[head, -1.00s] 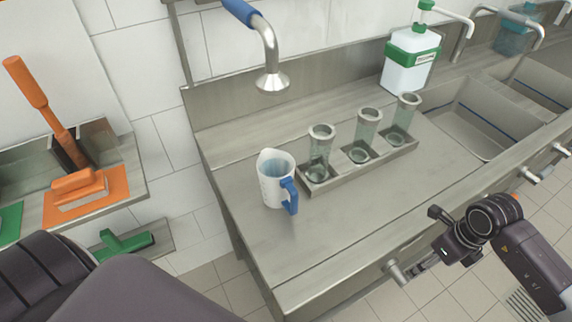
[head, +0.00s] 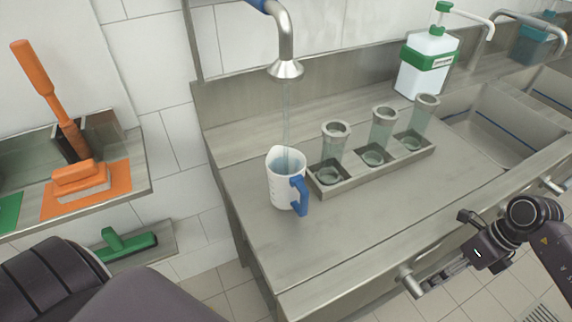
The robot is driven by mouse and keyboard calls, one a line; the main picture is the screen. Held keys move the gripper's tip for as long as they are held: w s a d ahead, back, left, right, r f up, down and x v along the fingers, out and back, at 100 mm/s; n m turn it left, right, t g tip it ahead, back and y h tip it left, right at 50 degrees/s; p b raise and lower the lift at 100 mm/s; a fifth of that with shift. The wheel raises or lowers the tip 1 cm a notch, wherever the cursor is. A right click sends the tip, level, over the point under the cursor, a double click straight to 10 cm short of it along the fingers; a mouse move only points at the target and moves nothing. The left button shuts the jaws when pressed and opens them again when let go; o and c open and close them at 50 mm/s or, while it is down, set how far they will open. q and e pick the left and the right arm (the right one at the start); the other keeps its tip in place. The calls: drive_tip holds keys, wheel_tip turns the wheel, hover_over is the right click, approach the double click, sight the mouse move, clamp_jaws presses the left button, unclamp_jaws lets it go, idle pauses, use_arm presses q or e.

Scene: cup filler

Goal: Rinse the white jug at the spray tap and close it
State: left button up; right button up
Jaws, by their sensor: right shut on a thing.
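The white jug (head: 281,190) with a blue handle stands upright on the steel counter, below the spray tap (head: 286,68). A thin stream of water (head: 286,115) falls from the tap into the open top of the jug. My right gripper (head: 428,278) is at the front edge of the counter, shut on a metal tap knob (head: 409,282) there. The fingers partly hide the knob's stem. My left arm shows at the lower left, but its gripper is out of view.
A metal rack (head: 405,161) with three clear tubes stands right of the jug. A white and green soap bottle (head: 425,68) is at the back, by the sink basins (head: 500,125). The counter's front is clear.

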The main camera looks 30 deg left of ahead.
use_arm(q)
drive_tip(key=shift+f, duration=0.15)
drive_tip(key=shift+f+b, duration=0.95)
drive_tip(key=shift+b, duration=0.05)
idle(6.8)
